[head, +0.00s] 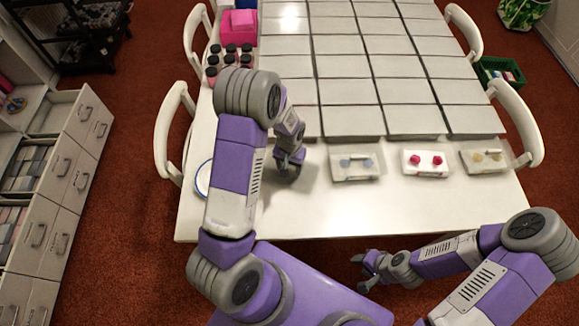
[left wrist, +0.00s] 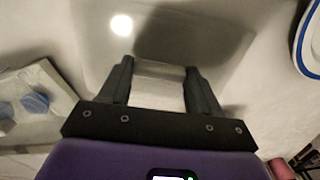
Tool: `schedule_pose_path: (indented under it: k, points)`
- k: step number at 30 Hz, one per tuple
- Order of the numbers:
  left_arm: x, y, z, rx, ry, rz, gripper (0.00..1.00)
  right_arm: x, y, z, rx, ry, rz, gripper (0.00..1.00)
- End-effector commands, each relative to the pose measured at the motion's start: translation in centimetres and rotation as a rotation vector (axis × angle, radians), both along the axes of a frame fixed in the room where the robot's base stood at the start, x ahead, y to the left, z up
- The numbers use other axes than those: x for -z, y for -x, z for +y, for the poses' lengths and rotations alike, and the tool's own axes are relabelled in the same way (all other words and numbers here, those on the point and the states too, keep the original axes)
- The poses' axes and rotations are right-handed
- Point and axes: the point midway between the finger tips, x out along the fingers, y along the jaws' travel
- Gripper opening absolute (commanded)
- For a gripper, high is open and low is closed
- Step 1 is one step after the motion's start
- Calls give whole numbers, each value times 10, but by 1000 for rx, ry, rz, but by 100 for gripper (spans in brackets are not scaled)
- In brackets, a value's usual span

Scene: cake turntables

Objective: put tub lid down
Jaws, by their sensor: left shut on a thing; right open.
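My left gripper (head: 289,166) is low over the white table, left of the row of clear tubs. In the left wrist view its fingers (left wrist: 160,68) are shut on a pale, see-through piece (left wrist: 158,88), which looks like the tub lid. Its outline is hard to make out against the table, and I cannot tell whether it touches the table. The nearest tub (head: 357,176), with blue items, is just right of the gripper and also shows in the left wrist view (left wrist: 45,72). My right gripper (head: 368,268) is open and empty, off the table's front edge.
A tub with red items (head: 425,172) and one with yellowish items (head: 485,168) stand further right. A blue-rimmed white plate (head: 203,180) lies left, partly behind my arm. Dark-capped jars (head: 230,58) stand back left. Grey boxes (head: 352,121) fill the back. The front table strip is clear.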

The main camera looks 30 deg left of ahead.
Motion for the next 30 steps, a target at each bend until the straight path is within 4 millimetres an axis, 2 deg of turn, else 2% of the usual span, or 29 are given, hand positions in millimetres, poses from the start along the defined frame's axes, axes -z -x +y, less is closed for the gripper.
schedule_pose_path:
  k: [1,12,13,18,26,30]
  points:
    - [6,0,0,0,0,1,34,2,0,0,0,0,0,43]
    - [10,0,0,0,0,-1,34,5,0,0,0,0,0,43]
    - [10,0,0,0,0,-1,66,5,0,0,0,0,0,43]
    - [9,0,0,0,0,-1,88,4,0,0,0,0,0,43]
    - [8,0,0,-1,0,-1,88,3,0,0,0,0,0,43]
    - [-2,-1,0,0,-1,-4,88,-1,0,0,0,0,0,43]
